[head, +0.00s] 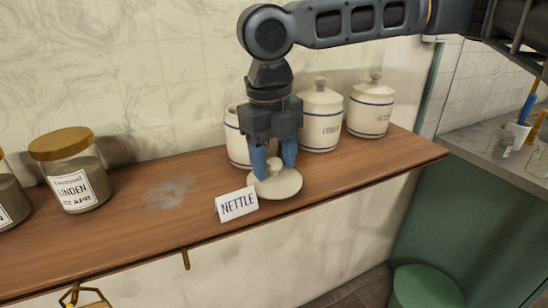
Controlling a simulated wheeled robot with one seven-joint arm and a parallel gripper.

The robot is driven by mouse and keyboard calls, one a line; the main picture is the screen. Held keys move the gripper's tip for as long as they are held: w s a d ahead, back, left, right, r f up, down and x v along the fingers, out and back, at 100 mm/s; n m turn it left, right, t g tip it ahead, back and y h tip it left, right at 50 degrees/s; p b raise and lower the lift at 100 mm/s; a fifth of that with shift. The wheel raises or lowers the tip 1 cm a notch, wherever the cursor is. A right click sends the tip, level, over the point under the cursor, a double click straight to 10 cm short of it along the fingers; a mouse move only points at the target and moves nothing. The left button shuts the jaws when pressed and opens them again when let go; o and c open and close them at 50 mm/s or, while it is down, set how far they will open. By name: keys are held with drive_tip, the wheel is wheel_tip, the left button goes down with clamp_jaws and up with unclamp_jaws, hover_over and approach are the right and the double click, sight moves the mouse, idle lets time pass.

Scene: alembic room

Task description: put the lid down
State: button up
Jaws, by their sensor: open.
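A round cream lid (287,187) with a knob on top lies flat on the wooden shelf, by the front edge. My gripper (273,170) points straight down over the lid, with its blue fingers open on either side of the knob. I cannot tell whether the fingers touch the knob.
A NETTLE card (237,204) stands at the lid's left. Two lidded jars, one (320,121) and another (371,108), stand behind to the right. A LINDEN glass jar (71,170) is at left. The wooden shelf (140,225) is bare between, with a pale powdery patch (168,191).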

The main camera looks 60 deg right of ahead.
sight(270, 162)
drive_tip(key=shift+r, duration=0.1)
wheel_tip(270, 162, up, 12)
drive_tip(key=shift+w+a, duration=0.2)
drive_tip(key=shift+a, duration=0.2)
idle(0.6)
